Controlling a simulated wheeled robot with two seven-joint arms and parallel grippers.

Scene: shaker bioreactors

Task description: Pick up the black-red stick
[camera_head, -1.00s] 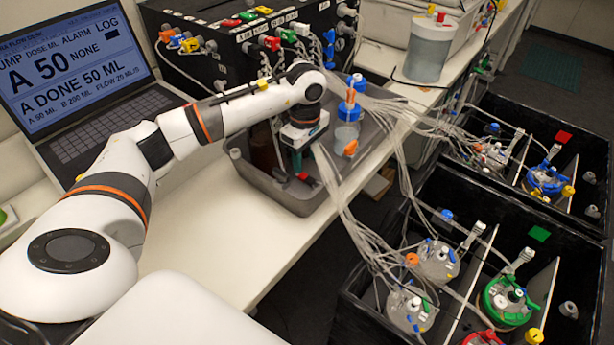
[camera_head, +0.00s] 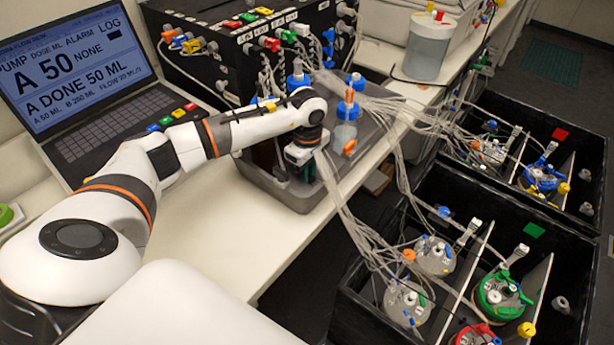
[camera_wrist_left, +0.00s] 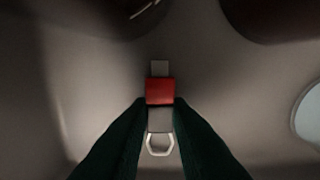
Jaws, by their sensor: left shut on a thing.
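The stick (camera_wrist_left: 160,92) shows in the left wrist view as a red block with a pale grey tab at one end, a grey part and a pale ring at the other. I cannot make out any black on it. My left gripper (camera_wrist_left: 160,112) is shut on it, with a dark green finger on each side of the grey part. In the head view the left gripper (camera_head: 301,153) points down into the grey tray (camera_head: 262,185), and its fingertips and the stick are hidden. My right gripper is not in view.
A clear bottle with blue and orange fittings (camera_head: 346,132) stands in the tray close right of the gripper. Pale tubes (camera_head: 345,205) run from there to the black crates (camera_head: 430,195). A laptop (camera_head: 75,75) and a black box (camera_head: 230,60) stand behind.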

